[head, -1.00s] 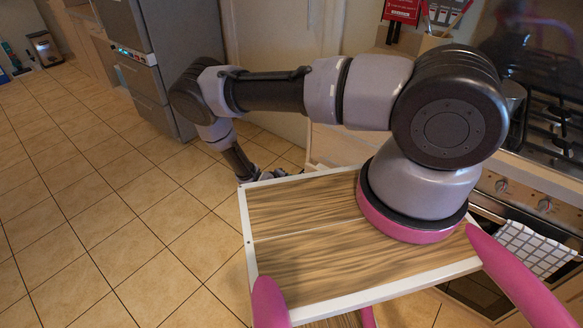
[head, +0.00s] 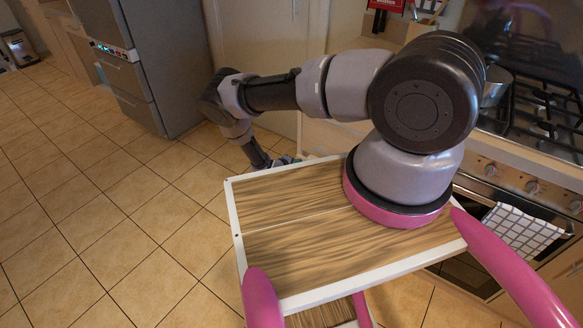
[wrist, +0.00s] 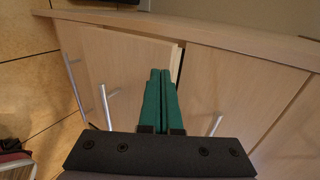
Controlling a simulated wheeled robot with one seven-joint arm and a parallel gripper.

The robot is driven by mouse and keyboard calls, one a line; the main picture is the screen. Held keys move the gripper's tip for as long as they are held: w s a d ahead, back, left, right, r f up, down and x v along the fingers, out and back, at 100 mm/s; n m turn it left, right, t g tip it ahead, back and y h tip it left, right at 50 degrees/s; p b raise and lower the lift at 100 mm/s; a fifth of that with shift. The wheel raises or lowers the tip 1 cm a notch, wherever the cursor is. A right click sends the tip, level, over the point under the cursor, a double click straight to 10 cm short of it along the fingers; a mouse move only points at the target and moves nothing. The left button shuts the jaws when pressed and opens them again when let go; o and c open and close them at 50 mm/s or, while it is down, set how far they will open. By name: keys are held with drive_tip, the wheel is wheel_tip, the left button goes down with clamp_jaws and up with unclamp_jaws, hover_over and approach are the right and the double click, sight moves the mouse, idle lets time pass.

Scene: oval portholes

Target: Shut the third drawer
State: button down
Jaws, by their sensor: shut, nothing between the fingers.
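In the wrist view, my gripper (wrist: 160,75) has two green fingers pressed together, with nothing between them. They point at pale wood drawer fronts of a cabinet. One front (wrist: 122,65) stands slightly proud of its neighbour, with a dark gap along its edge beside the fingertips. It has a bar handle (wrist: 105,106). A flush front (wrist: 225,85) lies to the right, with a handle (wrist: 215,125). I cannot tell which front is the third drawer, nor whether the fingertips touch it. In the head view, my arm hides most of the gripper and cabinet (head: 325,137).
A grey fridge (head: 150,65) stands left of the cabinet. An oven with a checked towel (head: 522,232) and a gas hob (head: 540,105) is at the right. Tiled floor (head: 110,220) is open at the left.

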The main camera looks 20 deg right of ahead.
sight(303, 158)
drive_tip(key=shift+w+d, duration=0.2)
drive_tip(key=shift+d, duration=0.15)
drive_tip(key=shift+d, duration=0.1)
drive_tip(key=shift+w+d, duration=0.85)
drive_tip(key=shift+d, duration=0.05)
drive_tip(key=shift+s+a, duration=0.1)
drive_tip(key=shift+s, duration=0.05)
